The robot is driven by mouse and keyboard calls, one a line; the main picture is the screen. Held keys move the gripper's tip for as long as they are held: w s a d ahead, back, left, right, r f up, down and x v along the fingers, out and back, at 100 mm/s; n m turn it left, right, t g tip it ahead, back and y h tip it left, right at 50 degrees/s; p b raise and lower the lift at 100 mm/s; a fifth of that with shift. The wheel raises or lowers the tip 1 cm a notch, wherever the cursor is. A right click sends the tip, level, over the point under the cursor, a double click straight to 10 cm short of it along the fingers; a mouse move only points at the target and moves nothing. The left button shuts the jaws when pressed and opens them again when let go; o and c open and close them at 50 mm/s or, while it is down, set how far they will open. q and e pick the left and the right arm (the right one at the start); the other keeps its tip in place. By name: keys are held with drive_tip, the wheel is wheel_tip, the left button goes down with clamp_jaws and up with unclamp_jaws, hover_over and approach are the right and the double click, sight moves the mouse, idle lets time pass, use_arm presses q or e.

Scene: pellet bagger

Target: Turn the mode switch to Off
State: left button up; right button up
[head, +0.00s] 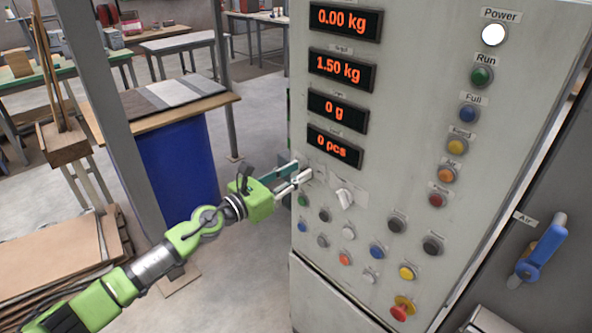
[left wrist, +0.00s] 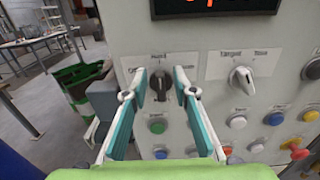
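A dark rotary switch (left wrist: 160,84) sits on the grey panel under a small label with several words, too blurred to read fully. I take it to be the mode switch. Its grip looks roughly upright; its exact setting is not clear. My left gripper (left wrist: 161,88) is open, with one teal finger on each side of this switch and small gaps visible. In the head view my left gripper (head: 298,181) reaches the panel from the left and hides the dark switch. My right gripper is in neither view.
A white-handled selector (head: 344,199) is just right of the dark switch. Several push buttons sit below, with a red mushroom button (head: 402,308) at the bottom. Red displays (head: 338,67) are above. A grey post (head: 118,110) stands left, near my arm.

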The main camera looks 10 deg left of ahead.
use_arm(q)
drive_tip(key=shift+w+d, duration=0.1)
clamp_jaws()
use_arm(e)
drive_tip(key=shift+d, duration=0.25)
